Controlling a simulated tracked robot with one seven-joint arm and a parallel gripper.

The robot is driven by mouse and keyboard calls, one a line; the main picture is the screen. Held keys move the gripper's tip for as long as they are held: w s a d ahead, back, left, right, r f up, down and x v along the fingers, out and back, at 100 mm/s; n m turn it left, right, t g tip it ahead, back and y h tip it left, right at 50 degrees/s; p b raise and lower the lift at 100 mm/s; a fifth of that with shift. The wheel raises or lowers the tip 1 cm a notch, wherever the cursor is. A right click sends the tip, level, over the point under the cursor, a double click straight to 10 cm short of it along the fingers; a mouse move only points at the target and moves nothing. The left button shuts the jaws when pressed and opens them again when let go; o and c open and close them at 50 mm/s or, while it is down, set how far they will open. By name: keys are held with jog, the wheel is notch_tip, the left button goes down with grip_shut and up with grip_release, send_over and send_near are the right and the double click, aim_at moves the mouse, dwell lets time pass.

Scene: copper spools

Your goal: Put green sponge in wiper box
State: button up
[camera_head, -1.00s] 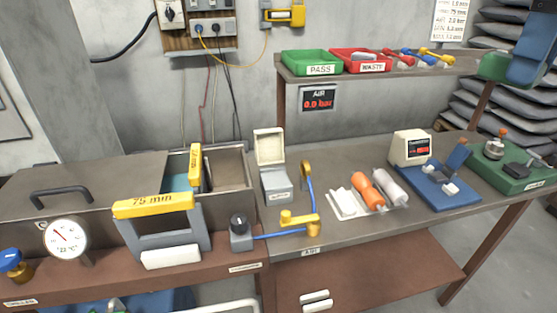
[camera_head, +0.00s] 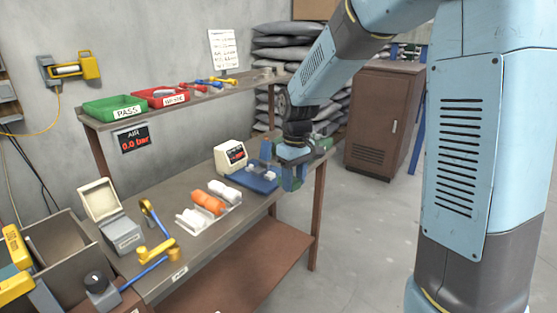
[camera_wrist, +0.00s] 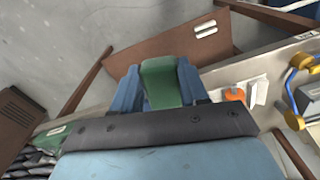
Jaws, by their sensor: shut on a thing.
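My gripper (camera_head: 292,178) hangs at the right end of the workbench, with its blue fingers low beside the blue fixture. In the wrist view my gripper (camera_wrist: 160,72) is shut on a green block, the green sponge (camera_wrist: 160,84), held between both fingers. The sponge cannot be made out in the head view. A small grey box with a raised cream lid (camera_head: 122,234) stands open at the bench's left part, far from my gripper. It looks like the wiper box, but its label is too small to read.
Between gripper and box lie a blue fixture (camera_head: 257,178), a white display unit (camera_head: 230,156), a white holder with orange and white rolls (camera_head: 208,203) and a yellow-blue valve assembly (camera_head: 158,249). A shelf carries PASS (camera_head: 113,106) and WASTE trays. Open floor lies right of the bench.

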jog(key=w+d+f+m, duration=0.2)
jog(key=w+d+f, duration=0.2)
jog(key=f, duration=0.9)
jog(key=w+d+f+m, duration=0.2)
jog(key=w+d+f, duration=0.2)
jog(key=w+f, duration=0.4)
jog(key=w+d+f+m, duration=0.3)
jog(key=w+f, duration=0.3)
jog(key=f, duration=1.2)
jog(key=shift+d+f, duration=0.15)
jog(key=shift+d, duration=0.25)
jog(key=shift+s, duration=0.1)
